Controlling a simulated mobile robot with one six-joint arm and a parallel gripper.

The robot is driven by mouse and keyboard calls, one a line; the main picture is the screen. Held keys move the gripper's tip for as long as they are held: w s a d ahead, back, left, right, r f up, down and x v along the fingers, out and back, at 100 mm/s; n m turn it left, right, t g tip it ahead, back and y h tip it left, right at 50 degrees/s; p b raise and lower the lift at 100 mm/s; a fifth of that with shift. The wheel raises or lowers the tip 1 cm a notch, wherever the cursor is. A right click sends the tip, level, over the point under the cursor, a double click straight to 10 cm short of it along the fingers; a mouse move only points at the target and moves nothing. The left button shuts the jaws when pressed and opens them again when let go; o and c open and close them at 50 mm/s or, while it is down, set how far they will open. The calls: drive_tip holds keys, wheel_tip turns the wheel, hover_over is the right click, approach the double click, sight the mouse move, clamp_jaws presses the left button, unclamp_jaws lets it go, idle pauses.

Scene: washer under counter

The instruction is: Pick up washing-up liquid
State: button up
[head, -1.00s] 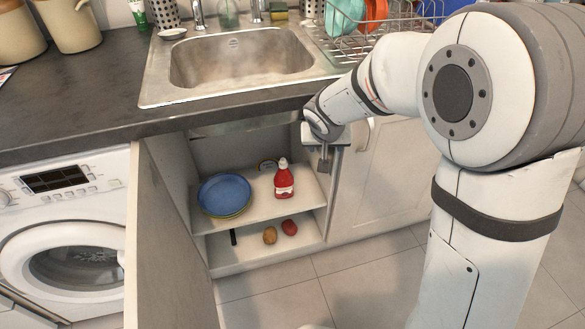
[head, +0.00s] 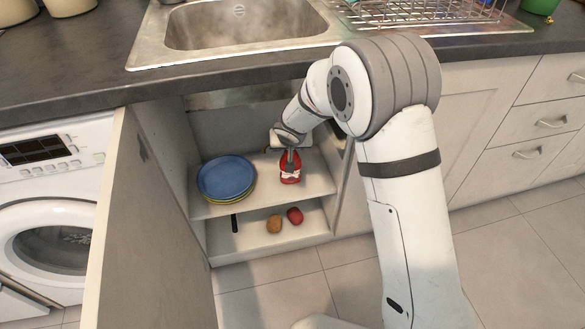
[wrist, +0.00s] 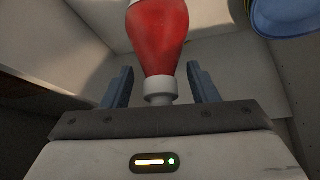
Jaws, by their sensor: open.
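A red bottle with a white cap and pale label (head: 290,174) stands upright on the upper shelf of the open cupboard under the sink. It looks like the washing-up liquid, though its label is too small to read. My gripper (head: 290,158) is at the bottle's top and hides its cap in the head view. In the wrist view, the bottle (wrist: 160,38) has its white neck between the two open fingers of my gripper (wrist: 160,85). Gaps show on both sides, so the fingers do not appear to touch it.
Stacked blue and yellow plates (head: 226,180) stand left of the bottle on the same shelf. A brown round item (head: 274,224) and a red one (head: 295,216) lie on the lower shelf. The open cupboard door (head: 150,220) stands at the left, beside the washing machine (head: 50,215).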

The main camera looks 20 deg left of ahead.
drive_tip(key=shift+w+f, duration=0.2)
drive_tip(key=shift+f, duration=0.05)
drive_tip(key=shift+c, duration=0.2)
clamp_jaws()
idle(0.4)
